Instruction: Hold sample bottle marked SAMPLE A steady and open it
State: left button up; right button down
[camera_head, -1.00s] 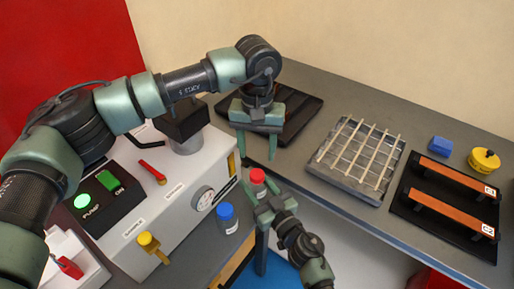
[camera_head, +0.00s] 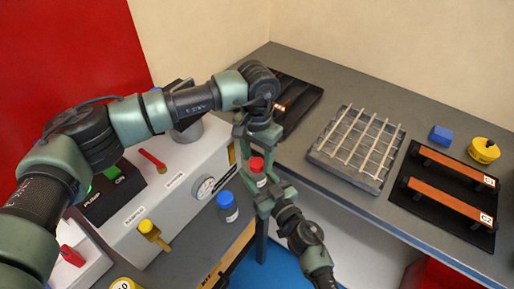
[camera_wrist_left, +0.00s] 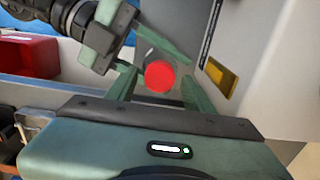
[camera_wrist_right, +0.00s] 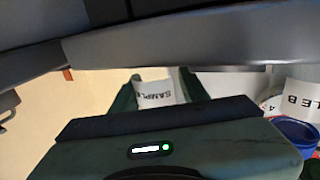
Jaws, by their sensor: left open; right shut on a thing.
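The red-capped bottle shows its red cap (camera_head: 256,164) and white body (camera_head: 260,181) in the head view. Its label reads "SAMPLE" in the right wrist view (camera_wrist_right: 155,93); the letter after it is hidden. My right gripper (camera_head: 263,192) is shut on the bottle's body below the cap and holds it upright above the floor gap. My left gripper (camera_head: 257,150) is open and points down from above. In the left wrist view the red cap (camera_wrist_left: 160,77) sits between its spread fingers, with a visible gap to the right finger.
A blue-capped bottle (camera_head: 227,206) stands close by on the left bench; its label ends in "LE B" in the right wrist view (camera_wrist_right: 301,97). The white pump panel (camera_head: 165,205) with a yellow valve (camera_head: 150,231) is at left. A rack (camera_head: 357,148) lies on the right bench.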

pick_arm(q)
jog(key=shift+f, duration=0.25)
